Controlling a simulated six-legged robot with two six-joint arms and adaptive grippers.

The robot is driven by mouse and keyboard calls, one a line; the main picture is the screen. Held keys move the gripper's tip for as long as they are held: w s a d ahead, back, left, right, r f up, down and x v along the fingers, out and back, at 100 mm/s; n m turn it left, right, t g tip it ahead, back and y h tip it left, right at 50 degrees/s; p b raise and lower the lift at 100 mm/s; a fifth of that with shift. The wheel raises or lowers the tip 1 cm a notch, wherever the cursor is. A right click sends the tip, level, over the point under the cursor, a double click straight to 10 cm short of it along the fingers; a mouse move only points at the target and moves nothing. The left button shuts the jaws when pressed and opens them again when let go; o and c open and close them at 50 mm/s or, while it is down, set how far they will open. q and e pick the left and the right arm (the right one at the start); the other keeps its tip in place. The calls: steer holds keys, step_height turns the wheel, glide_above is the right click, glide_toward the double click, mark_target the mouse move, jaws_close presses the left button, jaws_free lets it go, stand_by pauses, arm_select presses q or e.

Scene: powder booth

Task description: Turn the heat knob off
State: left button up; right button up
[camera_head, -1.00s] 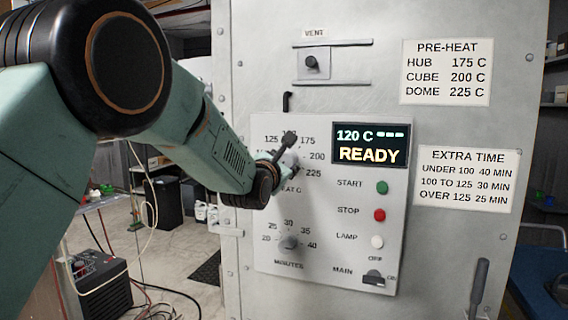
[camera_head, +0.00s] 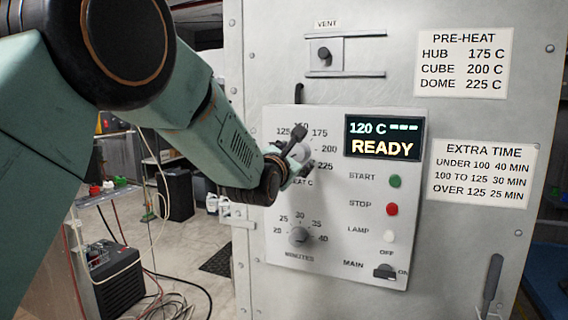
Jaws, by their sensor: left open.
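The heat knob sits at the upper left of the control panel (camera_head: 335,255), inside a dial marked from 125 to 225. My left gripper (camera_head: 301,152) is in front of the dial and hides most or all of the knob. Its fingers are open, one pointing up and one to the lower right. I cannot tell whether they touch the knob. The display (camera_head: 384,137) reads 120 C and READY. My right gripper is out of view.
Below the dial is the minutes knob (camera_head: 299,235). To the right are the green start button (camera_head: 395,181), red stop button (camera_head: 391,209), white lamp button (camera_head: 389,236) and main switch (camera_head: 385,271). A vent slider (camera_head: 324,54) is above. Hoses and a dark box (camera_head: 118,285) lie left.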

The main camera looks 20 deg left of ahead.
arm_select(q)
steer(key=s, duration=1)
steer(key=shift+s, duration=0.1)
